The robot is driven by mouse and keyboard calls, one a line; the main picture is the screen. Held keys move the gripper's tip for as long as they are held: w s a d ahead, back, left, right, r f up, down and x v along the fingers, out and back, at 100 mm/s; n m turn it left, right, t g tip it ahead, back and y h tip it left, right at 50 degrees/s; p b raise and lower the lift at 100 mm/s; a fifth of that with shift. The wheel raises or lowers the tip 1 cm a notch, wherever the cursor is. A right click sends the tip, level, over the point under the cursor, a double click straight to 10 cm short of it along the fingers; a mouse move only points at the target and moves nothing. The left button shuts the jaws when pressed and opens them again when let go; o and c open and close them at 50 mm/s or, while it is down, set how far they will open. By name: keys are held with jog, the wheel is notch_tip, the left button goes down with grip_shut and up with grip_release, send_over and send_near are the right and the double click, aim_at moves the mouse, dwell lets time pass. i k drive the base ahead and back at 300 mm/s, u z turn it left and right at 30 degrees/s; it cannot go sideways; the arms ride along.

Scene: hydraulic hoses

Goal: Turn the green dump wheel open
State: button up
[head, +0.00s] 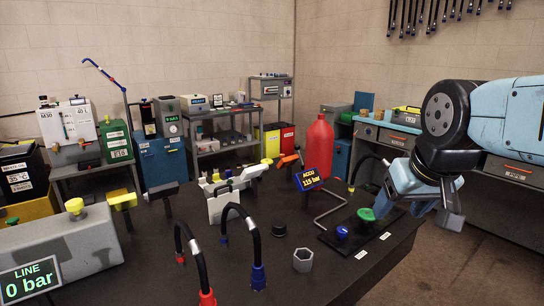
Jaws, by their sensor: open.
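The green dump wheel (366,214) sits on a dark plate (372,244) at the right side of the dark bench, with a small white label near it. A blue knob (342,232) stands just left of it on the same plate. My gripper (450,214) hangs at the right of the wheel, apart from it, pointing down. It is open, and I see nothing in it. A blue display (308,179) behind the wheel reads ACCU 115 bar. A red cylinder (318,147) stands behind that display.
A bent metal pipe (328,209) lies left of the plate. Black hoses with red ends (207,297) and blue ends (258,277) arch at the front. A grey hex nut (303,260) lies near the middle. A LINE display (30,278) reads 0 bar. The bench's front right is clear.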

aim_at(366, 214)
jog(key=k, duration=1.25)
jog(key=z, duration=0.55)
jog(key=i, duration=1.6)
jog(key=u, duration=0.55)
